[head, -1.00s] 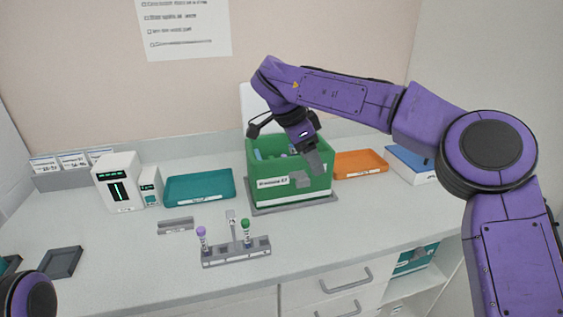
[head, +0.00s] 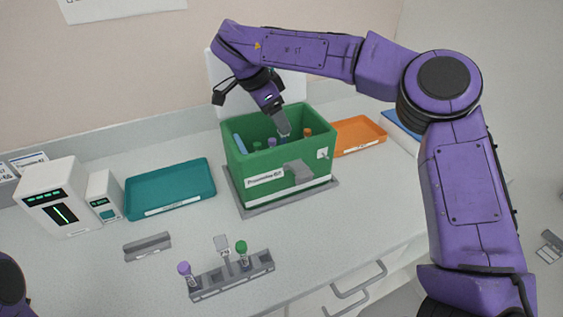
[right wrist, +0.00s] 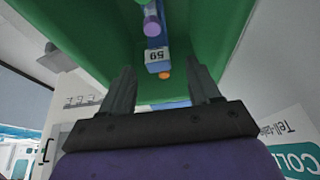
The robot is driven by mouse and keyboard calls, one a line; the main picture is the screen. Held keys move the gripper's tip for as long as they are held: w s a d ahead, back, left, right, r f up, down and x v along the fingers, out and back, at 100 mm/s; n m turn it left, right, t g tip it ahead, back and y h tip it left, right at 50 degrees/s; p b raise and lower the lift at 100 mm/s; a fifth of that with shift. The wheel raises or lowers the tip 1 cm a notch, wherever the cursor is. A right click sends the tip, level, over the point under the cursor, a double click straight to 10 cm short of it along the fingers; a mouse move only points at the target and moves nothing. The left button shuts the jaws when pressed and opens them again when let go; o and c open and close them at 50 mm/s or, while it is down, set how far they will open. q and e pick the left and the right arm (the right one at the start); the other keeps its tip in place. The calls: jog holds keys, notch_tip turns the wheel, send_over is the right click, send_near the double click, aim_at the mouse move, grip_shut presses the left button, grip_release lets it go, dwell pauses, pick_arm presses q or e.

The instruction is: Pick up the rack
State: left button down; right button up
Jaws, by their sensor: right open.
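A green box (head: 245,168) stands on a grey base plate. Inside it, several capped tubes show, and in the right wrist view a blue rack (right wrist: 157,42) with a label reading 59 lies between my fingers and the wall. My right gripper (head: 283,132) is open and points down into the box's opening; it also shows in the right wrist view (right wrist: 162,82). Nothing is between its fingers. A grey rack (head: 232,277) stands on the bench in front, holding a purple-capped tube (head: 186,271) and a green-capped tube (head: 242,250). My left gripper is not in view.
A teal tray (head: 170,187) lies left of the box and an orange tray (head: 358,136) right of it. White devices (head: 57,197) stand at the left. A small grey block (head: 147,246) lies on the bench. The bench front right of the grey rack is clear.

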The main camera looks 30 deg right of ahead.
jog(key=x, duration=0.5)
jog(key=shift+d+f+p, duration=0.1)
jog(key=shift+f+p, duration=0.15)
jog(key=shift+p, duration=0.1)
jog(key=shift+s+d+f, duration=0.15)
jog(key=shift+f, duration=0.05)
grip_shut()
jog(key=shift+r, duration=0.1)
